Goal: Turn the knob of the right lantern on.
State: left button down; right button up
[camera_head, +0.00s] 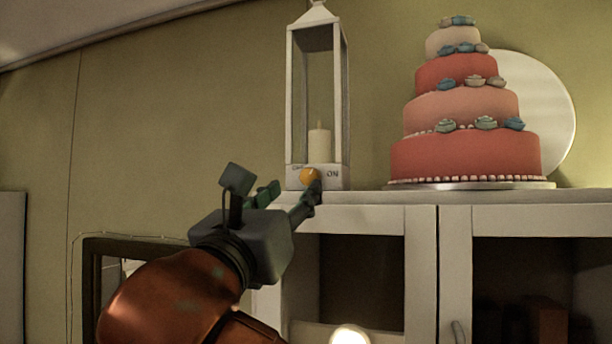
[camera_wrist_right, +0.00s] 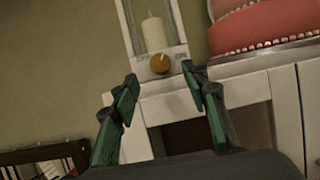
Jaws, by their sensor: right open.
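A white lantern (camera_head: 348,110) with a pale candle (camera_head: 319,142) inside stands on top of a white cabinet. On the front of its base is an orange round knob (camera_head: 309,175), with the word ON to its right. The knob also shows in the right wrist view (camera_wrist_right: 160,63), beyond and between the fingertips. My right gripper (camera_head: 290,190) is open and empty in front of the lantern base; one finger overlaps the base just below and right of the knob. In the right wrist view the gripper (camera_wrist_right: 159,82) has its green fingers spread apart. My left gripper is not in view.
A tiered pink cake (camera_head: 465,158) on a silver turntable (camera_head: 470,185) stands right of the lantern, with a round white disc (camera_head: 545,110) behind it. The white cabinet (camera_head: 420,250) has glazed doors below. A dark frame (camera_head: 95,265) is at lower left.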

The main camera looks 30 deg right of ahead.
aim_at(308, 176)
jog(key=p+x, duration=0.2)
jog(key=x, duration=0.4)
jog(key=shift+w+d, duration=0.1)
jog(key=shift+d, duration=0.1)
jog(key=shift+w, duration=0.2)
jog(key=shift+c, duration=0.7)
grip_shut()
jog(key=m+g, duration=0.1)
jog(key=m, duration=0.1)
jog(key=m+g+h+p, duration=0.1)
jog(key=m, duration=0.1)
jog(key=shift+w+a+r+m, duration=0.1)
jog(key=shift+r+m, duration=0.05)
jog(key=shift+m, duration=0.25)
jog(key=shift+m+g+p, duration=0.9)
jog(key=shift+m+g, duration=0.2)
jog(key=shift+m, duration=0.6)
jog(key=shift+h, duration=0.3)
